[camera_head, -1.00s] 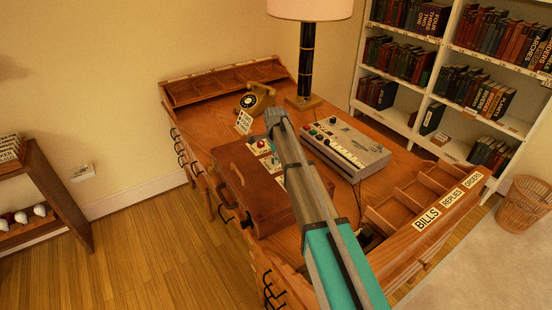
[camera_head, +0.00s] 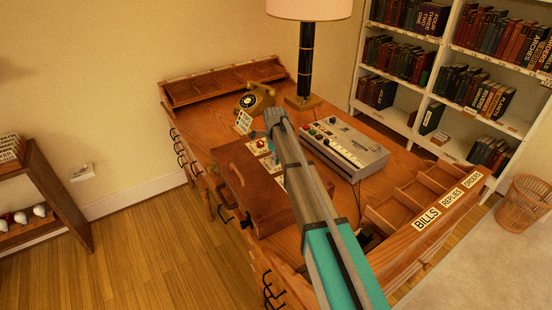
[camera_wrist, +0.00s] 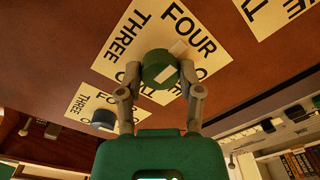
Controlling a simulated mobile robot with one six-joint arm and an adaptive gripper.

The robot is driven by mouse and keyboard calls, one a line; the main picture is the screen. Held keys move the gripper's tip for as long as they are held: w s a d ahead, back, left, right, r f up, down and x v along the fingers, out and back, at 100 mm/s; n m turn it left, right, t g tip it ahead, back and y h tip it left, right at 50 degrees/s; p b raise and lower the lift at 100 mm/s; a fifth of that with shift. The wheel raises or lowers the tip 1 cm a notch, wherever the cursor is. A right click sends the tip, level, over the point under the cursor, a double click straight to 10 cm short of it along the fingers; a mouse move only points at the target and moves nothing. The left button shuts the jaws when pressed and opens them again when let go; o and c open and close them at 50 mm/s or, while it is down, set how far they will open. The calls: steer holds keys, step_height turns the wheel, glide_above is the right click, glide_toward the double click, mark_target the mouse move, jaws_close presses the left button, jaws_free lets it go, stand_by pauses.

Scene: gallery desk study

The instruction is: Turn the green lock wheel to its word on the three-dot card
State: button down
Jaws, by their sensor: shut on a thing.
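The green lock wheel (camera_wrist: 158,66) sits on a cream word card (camera_wrist: 205,42) in the wrist view. FOUR and THREE are readable on this card; its lower words are partly hidden. A pale tab shows at the wheel's upper right, on the FOUR side, and a pale bar crosses its face. My gripper (camera_wrist: 160,82) is shut on the wheel, one finger on each side. In the head view my gripper (camera_head: 274,150) is over the brown lock box (camera_head: 262,195), largely hidden by my arm. A small standing card (camera_head: 243,121) is behind the box; its dots and words are too small to read.
A dark wheel (camera_wrist: 103,118) on another word card is at the lower left in the wrist view. A red wheel (camera_head: 261,143) shows on the box. A telephone (camera_head: 250,101), a lamp (camera_head: 306,60) and a grey keyed machine (camera_head: 345,148) stand close by on the desk.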

steer(key=shift+s, duration=0.2)
steer(key=shift+c, duration=1.8)
jaws_free()
steer(key=shift+o, duration=0.5)
steer(key=shift+w, duration=0.1)
steer(key=shift+r, duration=0.1)
